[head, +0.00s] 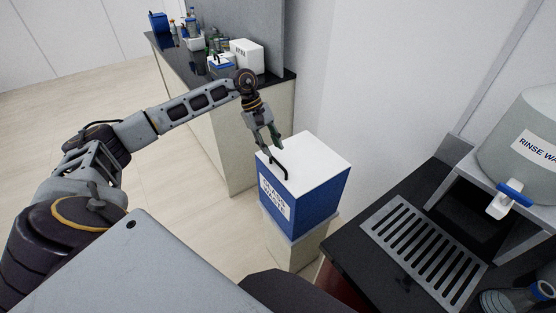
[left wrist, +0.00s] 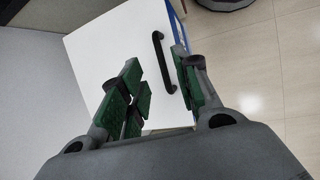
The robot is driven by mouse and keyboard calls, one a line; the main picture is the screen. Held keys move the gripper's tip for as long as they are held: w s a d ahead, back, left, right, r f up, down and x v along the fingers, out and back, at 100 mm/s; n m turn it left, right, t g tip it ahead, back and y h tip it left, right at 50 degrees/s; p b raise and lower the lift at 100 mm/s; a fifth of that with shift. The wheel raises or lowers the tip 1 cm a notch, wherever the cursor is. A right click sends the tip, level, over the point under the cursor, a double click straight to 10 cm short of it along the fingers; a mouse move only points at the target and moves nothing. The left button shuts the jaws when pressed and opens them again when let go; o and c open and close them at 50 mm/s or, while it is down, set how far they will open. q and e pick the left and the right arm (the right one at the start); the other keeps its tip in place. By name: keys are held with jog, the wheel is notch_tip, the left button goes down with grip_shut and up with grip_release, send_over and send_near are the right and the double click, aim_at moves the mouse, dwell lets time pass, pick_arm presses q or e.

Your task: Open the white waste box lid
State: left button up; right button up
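The waste box stands on a pale pedestal, with a blue body (head: 313,202) labelled as glass waste and a flat white lid (head: 313,156). The lid lies closed on the box. A black bar handle (head: 279,164) is fixed near the lid's edge; it also shows in the left wrist view (left wrist: 163,62). My left gripper (head: 268,147) is just above the handle, with its green-padded fingers apart. In the left wrist view the open fingers (left wrist: 157,83) are on either side of the handle's near end in the picture; contact cannot be told. My right gripper is not in view.
A dark bench (head: 172,57) with bottles and a white box (head: 246,56) stands behind the left arm. At right are a drain grate (head: 425,252) and a rinse water tank (head: 522,130). A wall rises behind the waste box. Open floor lies left.

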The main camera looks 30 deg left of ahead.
aim_at(280, 165)
pick_arm(q)
jog(key=x, duration=0.5)
jog(key=shift+d+f+p, duration=0.15)
jog(key=shift+p, duration=0.25)
jog(key=shift+d+f, duration=0.25)
jog(key=shift+f, duration=0.35)
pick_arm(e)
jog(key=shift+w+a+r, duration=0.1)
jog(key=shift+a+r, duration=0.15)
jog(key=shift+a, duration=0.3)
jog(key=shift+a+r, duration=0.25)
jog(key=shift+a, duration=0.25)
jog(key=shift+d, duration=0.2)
pick_arm(q)
jog(key=shift+c, duration=0.6)
grip_shut()
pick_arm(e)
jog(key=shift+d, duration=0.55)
